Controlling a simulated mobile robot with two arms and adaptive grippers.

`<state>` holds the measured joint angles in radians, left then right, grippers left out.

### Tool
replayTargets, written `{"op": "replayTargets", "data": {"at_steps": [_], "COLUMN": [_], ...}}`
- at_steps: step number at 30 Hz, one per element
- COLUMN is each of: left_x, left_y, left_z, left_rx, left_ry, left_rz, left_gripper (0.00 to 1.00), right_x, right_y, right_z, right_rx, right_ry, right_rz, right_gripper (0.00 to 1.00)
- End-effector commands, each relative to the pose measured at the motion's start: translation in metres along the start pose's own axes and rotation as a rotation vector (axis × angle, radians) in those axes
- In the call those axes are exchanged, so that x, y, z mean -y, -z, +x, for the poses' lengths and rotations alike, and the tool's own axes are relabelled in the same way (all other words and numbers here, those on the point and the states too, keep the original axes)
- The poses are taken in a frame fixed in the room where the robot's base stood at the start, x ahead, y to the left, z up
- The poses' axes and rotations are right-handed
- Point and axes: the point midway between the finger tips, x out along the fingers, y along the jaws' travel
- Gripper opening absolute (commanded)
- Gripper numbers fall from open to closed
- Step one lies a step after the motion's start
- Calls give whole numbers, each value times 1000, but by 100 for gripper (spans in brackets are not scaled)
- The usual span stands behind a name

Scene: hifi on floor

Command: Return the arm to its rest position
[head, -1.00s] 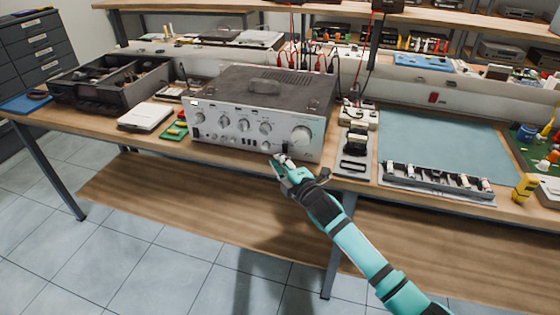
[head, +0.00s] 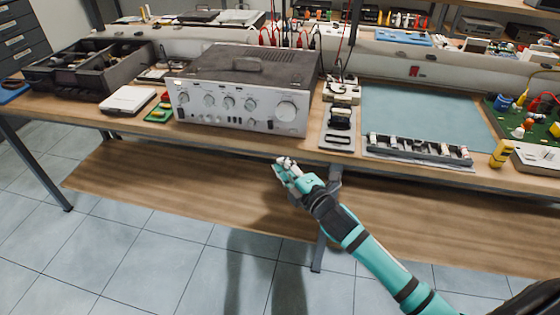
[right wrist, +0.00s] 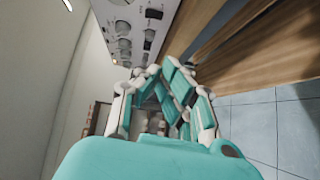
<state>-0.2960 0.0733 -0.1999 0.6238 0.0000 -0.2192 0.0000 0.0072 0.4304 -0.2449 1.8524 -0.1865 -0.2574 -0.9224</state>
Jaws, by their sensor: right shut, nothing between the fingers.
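My right arm comes in from the lower right of the head view. Its teal right gripper (head: 285,164) is shut and empty. It is in front of the workbench's front edge, below and apart from the silver hi-fi amplifier (head: 240,103). In the right wrist view the gripper's fingers (right wrist: 165,80) come together with nothing between them. The amplifier's front panel (right wrist: 125,35) shows at the upper left there. My left gripper is not in view.
The wooden workbench (head: 215,137) runs across the view, with a lower wooden shelf (head: 180,190) beneath it. A parts rack (head: 418,151) and blue-green mat (head: 425,112) lie to the right. An open dark case (head: 95,78) stands at left. Tiled floor in front is clear.

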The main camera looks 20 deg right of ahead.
Motion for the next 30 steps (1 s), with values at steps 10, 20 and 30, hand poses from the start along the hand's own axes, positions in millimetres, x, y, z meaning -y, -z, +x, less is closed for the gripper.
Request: {"op": "replayTargets", "data": {"at_steps": [10,20,30], "left_x": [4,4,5], "left_y": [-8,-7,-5], "left_z": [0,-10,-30], "left_rx": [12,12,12], "left_ry": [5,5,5], "left_rz": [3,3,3], "left_gripper": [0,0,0], "right_x": [0,85,318], "right_y": [0,-19,-34], "right_z": [0,-8,-118], "right_rx": [0,75,378], "right_ry": [0,165,582], "right_rz": [1,175,659], "right_gripper": [0,0,0]}}
